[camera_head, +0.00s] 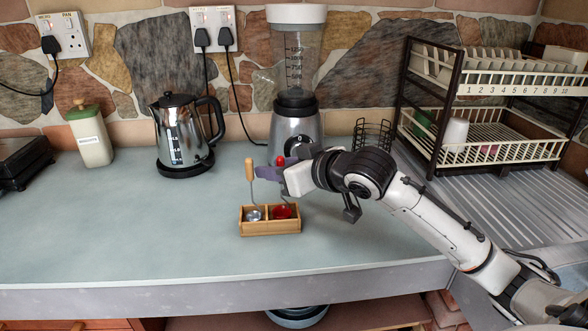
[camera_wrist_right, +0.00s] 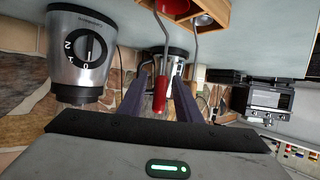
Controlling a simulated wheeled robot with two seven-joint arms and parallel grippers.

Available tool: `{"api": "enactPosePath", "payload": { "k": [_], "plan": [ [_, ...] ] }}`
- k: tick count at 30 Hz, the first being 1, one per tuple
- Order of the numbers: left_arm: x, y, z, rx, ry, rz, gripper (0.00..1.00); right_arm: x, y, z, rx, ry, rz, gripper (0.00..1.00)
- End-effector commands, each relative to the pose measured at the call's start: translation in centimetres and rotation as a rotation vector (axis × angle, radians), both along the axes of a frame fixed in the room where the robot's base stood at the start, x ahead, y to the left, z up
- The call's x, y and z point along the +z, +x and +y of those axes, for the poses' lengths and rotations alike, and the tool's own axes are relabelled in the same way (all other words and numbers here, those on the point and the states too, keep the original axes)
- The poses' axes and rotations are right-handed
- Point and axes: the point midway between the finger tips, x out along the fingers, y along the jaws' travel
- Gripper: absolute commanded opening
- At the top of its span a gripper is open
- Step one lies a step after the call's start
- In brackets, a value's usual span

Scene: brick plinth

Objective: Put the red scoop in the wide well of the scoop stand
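The wooden scoop stand (camera_head: 270,228) sits on the worktop and has two wells side by side. The red scoop's bowl (camera_head: 283,212) is in the right well, which looks the larger. A steel scoop (camera_head: 254,214) with an upright wooden handle is in the left well. My right gripper (camera_head: 274,171) is above the stand at the red scoop's handle. In the right wrist view, the red handle (camera_wrist_right: 160,94) stands between the two fingers (camera_wrist_right: 163,76), with a visible gap on its right side. My left gripper is not in view.
A blender (camera_head: 296,125) stands behind the gripper and a kettle (camera_head: 182,138) is behind the stand to the left. A dish rack (camera_head: 480,110) stands at the right. The worktop (camera_head: 130,225) left of the stand is clear.

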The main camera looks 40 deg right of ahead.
Motion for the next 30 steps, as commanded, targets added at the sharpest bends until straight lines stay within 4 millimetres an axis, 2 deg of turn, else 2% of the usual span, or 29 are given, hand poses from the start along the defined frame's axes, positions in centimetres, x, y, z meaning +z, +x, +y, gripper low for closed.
{"api": "enactPosePath", "payload": {
  "k": [6,12,19,30],
  "plan": [
    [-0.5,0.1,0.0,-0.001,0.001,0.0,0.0,1.7,-4.7,-0.3,0.002,-0.005,0.003,0.31],
    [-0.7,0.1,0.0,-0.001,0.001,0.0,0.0,3.1,-7.7,-0.5,0.001,-0.001,0.001,0.31],
    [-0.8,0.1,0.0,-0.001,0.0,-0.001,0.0,3.8,-9.2,-0.7,0.0,-0.001,0.001,0.31],
    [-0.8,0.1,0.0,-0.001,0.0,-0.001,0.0,3.9,-9.4,-0.7,0.0,-0.001,0.001,0.31]
  ]
}}
